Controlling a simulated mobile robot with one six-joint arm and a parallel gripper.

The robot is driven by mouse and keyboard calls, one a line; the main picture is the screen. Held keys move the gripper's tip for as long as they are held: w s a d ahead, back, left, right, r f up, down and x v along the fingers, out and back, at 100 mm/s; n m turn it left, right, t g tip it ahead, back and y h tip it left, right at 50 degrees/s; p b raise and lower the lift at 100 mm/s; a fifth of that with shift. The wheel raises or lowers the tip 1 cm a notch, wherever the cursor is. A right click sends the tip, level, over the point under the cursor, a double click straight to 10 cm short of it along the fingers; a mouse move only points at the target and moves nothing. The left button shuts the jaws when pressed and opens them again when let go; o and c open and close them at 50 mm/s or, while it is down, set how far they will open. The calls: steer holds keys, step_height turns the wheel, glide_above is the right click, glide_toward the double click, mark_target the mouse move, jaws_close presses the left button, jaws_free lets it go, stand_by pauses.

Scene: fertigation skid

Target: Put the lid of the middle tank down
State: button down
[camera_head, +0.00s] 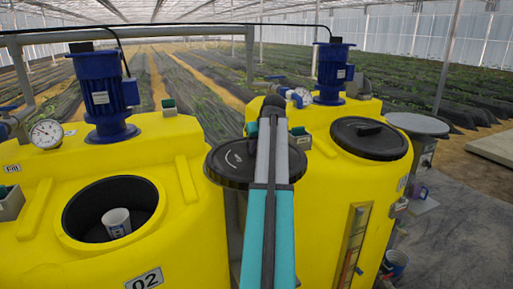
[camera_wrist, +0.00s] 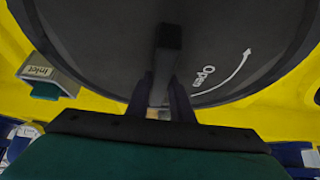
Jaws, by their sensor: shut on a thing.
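The middle tank, yellow and marked 02 (camera_head: 144,278), has an open round mouth (camera_head: 78,212) at the left in the head view. A white cup (camera_head: 117,222) with a blue mark shows inside the mouth. The lid (camera_head: 228,162), a dark round disc, is off to the right of the mouth, between this tank and the right one, partly behind my arm. In the wrist view the lid (camera_wrist: 90,40) fills the upper part, with a white arrow and "Open". My gripper (camera_wrist: 162,88) is shut on its dark bar handle (camera_wrist: 168,45). The head view hides the fingers.
A blue motor (camera_head: 103,95), a gauge (camera_head: 46,134) and a Fill box (camera_head: 10,200) stand around the mouth. The right yellow tank (camera_head: 335,175) has its own black lid (camera_head: 370,138) on and another blue motor (camera_head: 332,72). An Inlet box (camera_wrist: 48,75) shows in the wrist view.

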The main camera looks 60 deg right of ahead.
steer(key=c, duration=1.6)
jaws_free()
steer(key=shift+o, duration=0.2)
steer(key=shift+s+a+r, duration=0.1)
steer(key=shift+r, duration=0.1)
steer(key=shift+b+v, duration=2.65)
steer(key=shift+v, duration=3.2)
